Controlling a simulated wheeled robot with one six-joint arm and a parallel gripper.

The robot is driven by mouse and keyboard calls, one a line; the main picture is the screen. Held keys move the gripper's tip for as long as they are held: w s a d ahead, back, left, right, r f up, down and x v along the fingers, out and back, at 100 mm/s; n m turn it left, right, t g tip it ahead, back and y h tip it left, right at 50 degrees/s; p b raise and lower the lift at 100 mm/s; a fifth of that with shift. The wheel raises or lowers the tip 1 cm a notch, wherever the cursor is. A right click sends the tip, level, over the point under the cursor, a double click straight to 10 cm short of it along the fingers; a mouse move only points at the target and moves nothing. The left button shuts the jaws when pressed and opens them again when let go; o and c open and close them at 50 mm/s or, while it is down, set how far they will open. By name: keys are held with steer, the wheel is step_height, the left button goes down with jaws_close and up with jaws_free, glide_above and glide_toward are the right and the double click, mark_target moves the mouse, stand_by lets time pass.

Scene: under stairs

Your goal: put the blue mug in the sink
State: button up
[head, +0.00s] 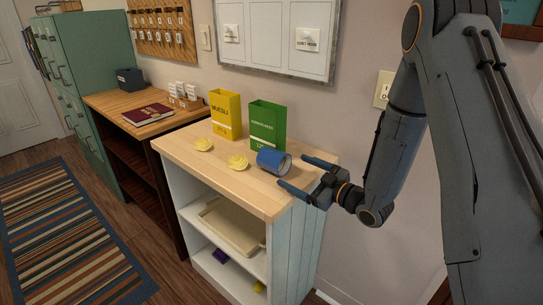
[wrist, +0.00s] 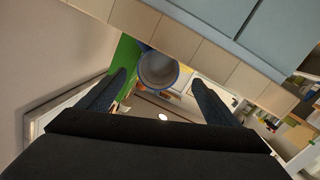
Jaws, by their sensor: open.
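The blue mug (head: 270,160) lies on its side on the wooden top of the white shelf unit (head: 190,150), near its right end. Its open mouth faces my gripper; I cannot make out a handle. My gripper (head: 305,176) is open and empty, just right of the mug, with its two fingers pointing at it. In the wrist view the mug's round mouth (wrist: 158,68) shows ahead, between the two fingertips (wrist: 160,78) and a little beyond them. No sink is in view.
A yellow box (head: 226,115) and a green box (head: 267,127) stand behind the mug. A beige tray (head: 232,226) sits on the shelf below. A dark wooden desk (head: 150,125) stands further left; a striped rug (head: 70,235) covers the floor.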

mark_target(279, 162)
steer(key=shift+w, duration=0.3)
steer(key=shift+w+a, duration=0.25)
steer(key=p+x, duration=0.1)
steer(key=x, duration=0.1)
steer(key=p+x, duration=0.1)
steer(key=x, duration=0.1)
steer(key=p+x, duration=0.1)
steer(key=x, duration=0.1)
steer(key=shift+s+a+r, duration=0.2)
steer(key=shift+a+r, duration=0.1)
steer(key=shift+w+a+f, duration=0.15)
steer(key=shift+w+a, duration=0.1)
steer(key=shift+w, duration=0.15)
steer(key=c, duration=1.4)
steer(key=shift+c, duration=0.6)
